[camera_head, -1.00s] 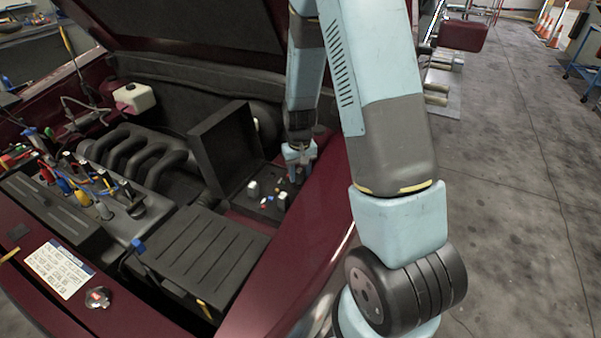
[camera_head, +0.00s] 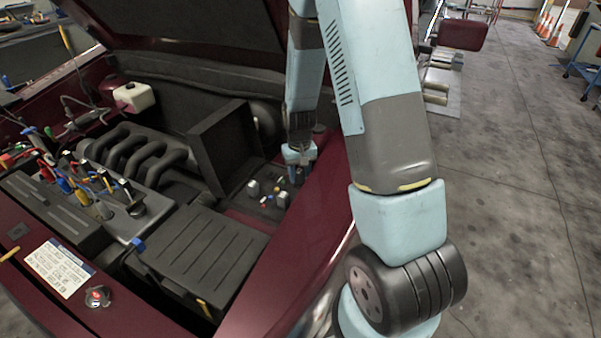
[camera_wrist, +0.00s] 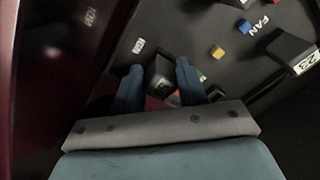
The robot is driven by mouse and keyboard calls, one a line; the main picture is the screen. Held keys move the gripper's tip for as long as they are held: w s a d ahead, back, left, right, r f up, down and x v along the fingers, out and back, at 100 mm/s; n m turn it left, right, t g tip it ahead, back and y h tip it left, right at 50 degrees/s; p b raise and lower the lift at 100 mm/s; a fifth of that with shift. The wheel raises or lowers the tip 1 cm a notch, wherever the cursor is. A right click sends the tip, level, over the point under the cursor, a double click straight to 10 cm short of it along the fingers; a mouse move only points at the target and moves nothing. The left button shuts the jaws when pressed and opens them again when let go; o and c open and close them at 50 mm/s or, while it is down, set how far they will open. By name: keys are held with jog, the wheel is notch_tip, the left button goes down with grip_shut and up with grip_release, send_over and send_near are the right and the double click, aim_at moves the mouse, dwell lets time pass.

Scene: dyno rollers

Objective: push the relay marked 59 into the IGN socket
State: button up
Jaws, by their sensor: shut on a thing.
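My gripper (camera_wrist: 160,82) is shut on a dark relay (camera_wrist: 163,66), which sits between its two blue fingers in the wrist view. The relay's pale marking looks like 59 but is blurred. The socket itself and the relay's underside are hidden, so I cannot tell how deep the relay sits. In the head view my gripper (camera_head: 299,157) points down into the open relay box, and the held relay cannot be made out.
A relay marked 23 (camera_wrist: 290,48) stands at the right by the FAN label (camera_wrist: 268,20). A blue fuse (camera_wrist: 244,26) and a yellow fuse (camera_wrist: 217,53) are nearby. The open black lid (camera_head: 217,150) stands left of my gripper. The red fender (camera_head: 300,235) lies in front.

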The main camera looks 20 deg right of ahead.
jog(key=shift+f, duration=0.35)
jog(key=o, duration=1.2)
